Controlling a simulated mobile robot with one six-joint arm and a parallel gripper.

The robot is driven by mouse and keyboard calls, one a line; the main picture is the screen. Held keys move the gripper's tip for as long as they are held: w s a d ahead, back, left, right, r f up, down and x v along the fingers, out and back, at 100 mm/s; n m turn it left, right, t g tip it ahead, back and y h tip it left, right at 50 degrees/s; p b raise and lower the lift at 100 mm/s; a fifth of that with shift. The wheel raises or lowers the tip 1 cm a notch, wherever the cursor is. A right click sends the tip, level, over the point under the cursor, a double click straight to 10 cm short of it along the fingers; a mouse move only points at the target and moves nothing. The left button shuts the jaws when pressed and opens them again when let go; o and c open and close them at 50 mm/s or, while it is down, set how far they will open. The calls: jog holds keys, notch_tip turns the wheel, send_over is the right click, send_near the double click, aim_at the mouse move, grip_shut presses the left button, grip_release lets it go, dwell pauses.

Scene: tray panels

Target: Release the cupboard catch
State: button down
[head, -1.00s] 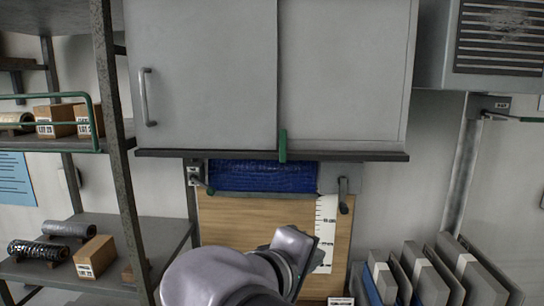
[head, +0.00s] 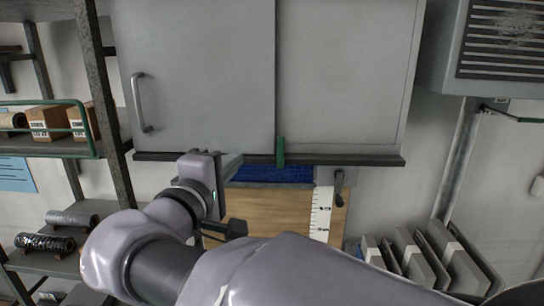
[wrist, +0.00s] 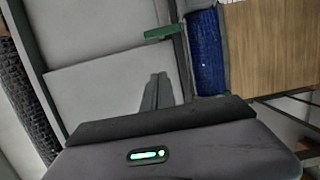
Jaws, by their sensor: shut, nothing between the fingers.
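The cupboard (head: 197,75) is a grey wall unit with two door panels. Its catch, an upright green tab (head: 281,152), sits at the lower edge where the panels meet. In the wrist view the green catch (wrist: 166,33) shows near the top, beyond my fingers. My gripper (head: 232,163) is just under the cupboard's lower edge, left of the catch and apart from it. In the wrist view my gripper (wrist: 156,92) has its grey fingers together and empty. My arm hides part of the wall below.
A metal shelf rack (head: 95,75) with boxes stands at the left. A dark ledge (head: 350,160) runs under the cupboard. Below are a blue strip (head: 268,174), a wooden board (head: 270,212) and a dark lever (head: 339,188). Grey panels (head: 415,258) stand at lower right.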

aim_at(281, 149)
jog(key=x, duration=0.2)
jog(key=p+x, duration=0.1)
jog(key=x, duration=0.2)
jog(key=p+x, duration=0.1)
jog(key=x, duration=0.1)
jog(key=shift+w+d+r, duration=0.1)
jog(key=shift+d, duration=0.25)
jog(key=d, duration=0.3)
jog(key=shift+d, duration=0.1)
jog(key=shift+s, duration=0.2)
jog(key=shift+d, duration=0.15)
